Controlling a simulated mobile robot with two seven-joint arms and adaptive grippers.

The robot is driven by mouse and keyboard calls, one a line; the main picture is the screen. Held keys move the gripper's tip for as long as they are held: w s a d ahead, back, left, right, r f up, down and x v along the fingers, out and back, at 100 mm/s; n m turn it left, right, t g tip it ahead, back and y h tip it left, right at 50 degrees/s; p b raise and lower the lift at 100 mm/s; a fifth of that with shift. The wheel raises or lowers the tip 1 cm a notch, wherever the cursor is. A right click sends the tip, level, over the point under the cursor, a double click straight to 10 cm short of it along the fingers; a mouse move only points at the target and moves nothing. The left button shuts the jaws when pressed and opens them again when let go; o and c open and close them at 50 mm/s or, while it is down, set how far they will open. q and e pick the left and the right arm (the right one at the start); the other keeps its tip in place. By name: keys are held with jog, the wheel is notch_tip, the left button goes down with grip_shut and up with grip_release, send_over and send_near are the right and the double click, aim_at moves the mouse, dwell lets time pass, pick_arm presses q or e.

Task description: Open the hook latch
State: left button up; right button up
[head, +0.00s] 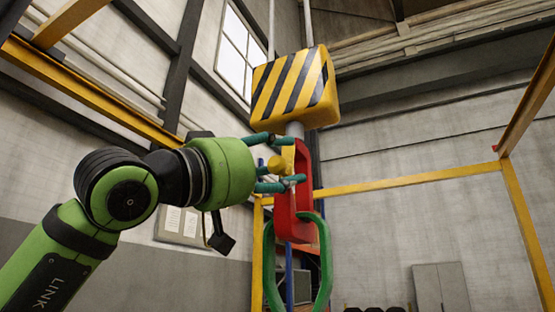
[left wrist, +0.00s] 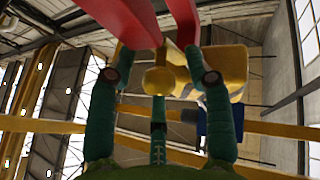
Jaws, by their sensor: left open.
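The red hook (head: 296,205) hangs upright below a yellow-and-black striped hook block (head: 296,90). A yellow latch piece with a round knob (head: 277,164) is at the hook's left side. My left gripper (head: 288,162) is open, with its teal fingers above and below the knob, near the hook. In the left wrist view the knob (left wrist: 158,81) sits between the spread fingers, with a gap on both sides. The red hook (left wrist: 125,22) rises beyond it. Whether a fingertip touches the hook I cannot tell. My right gripper is not in view.
A green sling (head: 325,258) hangs from the lower hook. A yellow frame (head: 400,184) stands behind, with another yellow beam at the right. A grey cabinet (head: 440,287) is at the lower right. The air right of the hook is clear.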

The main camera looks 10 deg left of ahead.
pick_arm(q)
jog(key=shift+s+a+r, duration=0.1)
jog(key=shift+s+a, duration=0.1)
jog(key=c, duration=0.5)
jog(key=shift+s+a, duration=0.1)
grip_shut()
jog(key=shift+r, duration=0.15)
jog(key=p, duration=0.1)
jog(key=r+p, duration=0.1)
jog(key=shift+s+a+g+p, duration=0.1)
jog(key=shift+s+g+p, duration=0.15)
jog(key=shift+g+p, duration=0.05)
jog(key=shift+s+a+r+n+g+y+p, duration=0.1)
jog(key=shift+s+r+n+g+y+p, duration=0.15)
jog(key=shift+r+n+g+y+p, duration=0.6)
jog(key=shift+s+d+n+g+y+p, duration=0.1)
jog(key=shift+s+g+y+p, duration=0.3)
jog(key=shift+p, duration=1)
jog(key=shift+s+a+r+n+g+y+p, duration=0.1)
jog(key=shift+r+n+g+y+p, duration=0.35)
jog(key=shift+g+y+p, duration=0.5)
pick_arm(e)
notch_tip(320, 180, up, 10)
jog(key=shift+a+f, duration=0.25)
